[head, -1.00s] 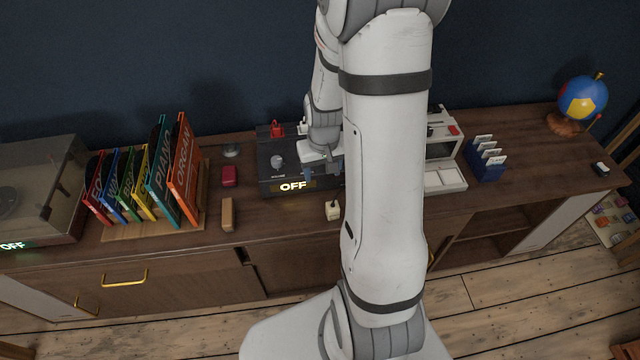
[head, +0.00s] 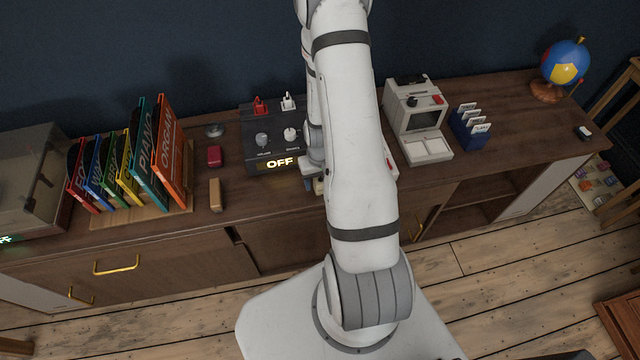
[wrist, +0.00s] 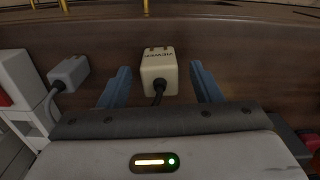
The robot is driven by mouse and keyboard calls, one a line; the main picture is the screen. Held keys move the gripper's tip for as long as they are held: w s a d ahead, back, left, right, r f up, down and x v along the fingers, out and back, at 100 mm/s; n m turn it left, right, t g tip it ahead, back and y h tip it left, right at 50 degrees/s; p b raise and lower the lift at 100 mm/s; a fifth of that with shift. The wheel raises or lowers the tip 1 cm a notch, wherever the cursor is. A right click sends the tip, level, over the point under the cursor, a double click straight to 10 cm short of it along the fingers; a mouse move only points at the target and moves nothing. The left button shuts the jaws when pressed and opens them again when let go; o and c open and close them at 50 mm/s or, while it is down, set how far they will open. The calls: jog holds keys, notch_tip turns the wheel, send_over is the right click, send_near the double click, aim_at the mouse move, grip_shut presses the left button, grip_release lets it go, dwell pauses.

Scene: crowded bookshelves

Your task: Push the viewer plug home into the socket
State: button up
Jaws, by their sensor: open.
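The viewer plug (wrist: 159,75) is a cream block marked VIEWER, with two prongs at its top and a dark cord below in the wrist view. It lies on the wooden top. My gripper (wrist: 160,86) is open, with one blue finger to each side of the plug and a gap on both sides. In the head view my gripper (head: 312,180) is low by the front right of the black control box, and the arm mostly hides the plug. I cannot make out the viewer's socket clearly; a white block (wrist: 17,72) with red on it stands at the left in the wrist view.
A second, grey-white plug (wrist: 68,74) with a cord is close left of my gripper. The black control box (head: 262,130) reads OFF. The white viewer (head: 420,125) and blue card holder (head: 470,125) stand right. Gold handles show below the cabinet edge.

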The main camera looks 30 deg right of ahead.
jog(key=shift+f, duration=0.9)
jog(key=shift+c, duration=0.5)
jog(key=c, duration=1)
